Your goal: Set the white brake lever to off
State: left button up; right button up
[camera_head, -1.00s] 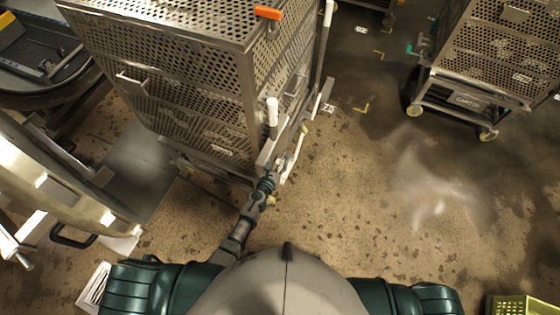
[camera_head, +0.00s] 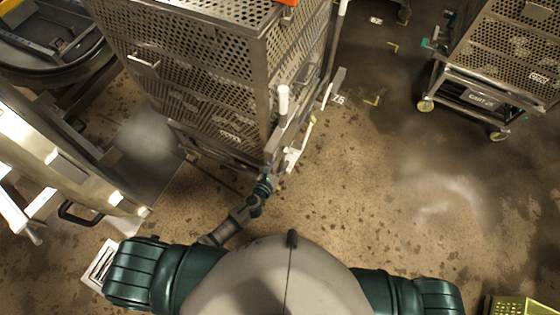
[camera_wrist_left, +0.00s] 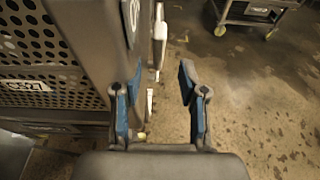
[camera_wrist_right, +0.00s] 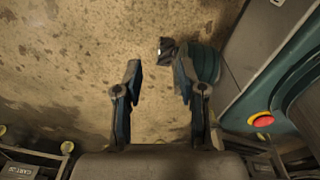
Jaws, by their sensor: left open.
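The perforated metal cart (camera_head: 190,95) stands at the upper left in the head view. On its near right corner is an upright white handle (camera_head: 283,100), with a slim white lever (camera_head: 302,143) lower down beside it. I cannot tell for certain which one is the brake lever. My left gripper (camera_head: 272,174) is at the cart's lower corner, just below these parts. In the left wrist view it is open and empty, with a white lever (camera_wrist_left: 160,30) ahead between and beyond its fingers, apart from them. My right gripper (camera_wrist_right: 158,65) is open and empty over the floor.
Another cart (camera_head: 485,85) stands at the upper right. A round metal vessel door (camera_head: 60,165) is at the left, beside a grey plate. A yellow-green crate (camera_head: 512,306) is at the lower right. The middle right floor is clear. A red button (camera_wrist_right: 262,121) shows in the right wrist view.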

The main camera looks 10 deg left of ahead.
pick_arm(q)
jog(key=shift+c, duration=0.3)
